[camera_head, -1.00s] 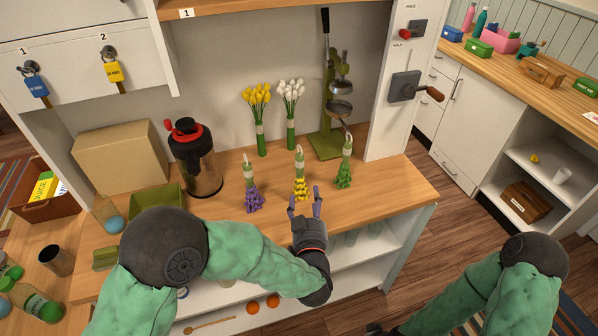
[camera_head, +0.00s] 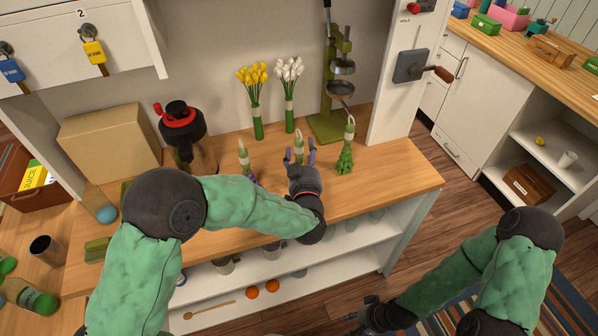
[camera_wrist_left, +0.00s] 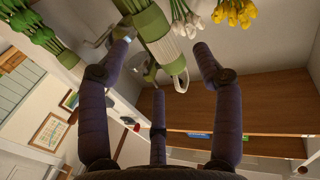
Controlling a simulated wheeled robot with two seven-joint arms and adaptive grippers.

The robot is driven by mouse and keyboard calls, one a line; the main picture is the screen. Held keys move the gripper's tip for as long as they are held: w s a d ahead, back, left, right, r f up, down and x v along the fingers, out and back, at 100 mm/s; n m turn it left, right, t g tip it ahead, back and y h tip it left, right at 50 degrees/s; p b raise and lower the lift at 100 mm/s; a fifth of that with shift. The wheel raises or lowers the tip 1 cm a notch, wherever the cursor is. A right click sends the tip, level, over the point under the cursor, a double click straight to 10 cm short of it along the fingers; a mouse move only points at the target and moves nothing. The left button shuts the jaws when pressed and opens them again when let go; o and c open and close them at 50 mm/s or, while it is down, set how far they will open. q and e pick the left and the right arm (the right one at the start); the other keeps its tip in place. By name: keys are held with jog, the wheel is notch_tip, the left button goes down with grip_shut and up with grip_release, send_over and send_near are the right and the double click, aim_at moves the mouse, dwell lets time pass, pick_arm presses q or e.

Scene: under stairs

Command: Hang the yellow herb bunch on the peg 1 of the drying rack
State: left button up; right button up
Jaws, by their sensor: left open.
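The yellow herb bunch (camera_head: 299,139) stands in the middle of the row on the wooden counter. Its pale-banded stem top shows, while its yellow part is hidden behind my left gripper (camera_head: 299,155). That gripper is open, its fingers spread around the stem. In the left wrist view a green stem with a white band and loop (camera_wrist_left: 166,48) is between the open fingers (camera_wrist_left: 160,68); contact is unclear. My right gripper (camera_head: 369,314) is low at the bottom edge, its jaws unclear. I cannot make out a drying rack or its peg 1.
A purple bunch (camera_head: 244,156) and a green bunch (camera_head: 346,157) flank the yellow one. Behind are yellow flowers (camera_head: 253,88), white flowers (camera_head: 289,80) and a green stand (camera_head: 333,125). The counter's right end (camera_head: 410,180) is clear.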

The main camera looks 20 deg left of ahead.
aim_at(302, 148)
pick_arm(q)
jog(key=shift+w+a+f, duration=0.15)
jog(key=shift+w+a, duration=0.15)
jog(key=shift+w, duration=0.3)
jog(key=shift+w+a+f, duration=0.1)
jog(key=shift+w+a, duration=0.2)
jog(key=shift+w, duration=0.3)
jog(key=shift+w+a+r+b, duration=0.1)
jog(key=shift+w+b, duration=0.2)
jog(key=shift+w, duration=0.2)
grip_shut()
notch_tip(302, 148, up, 10)
jog(key=p, duration=0.3)
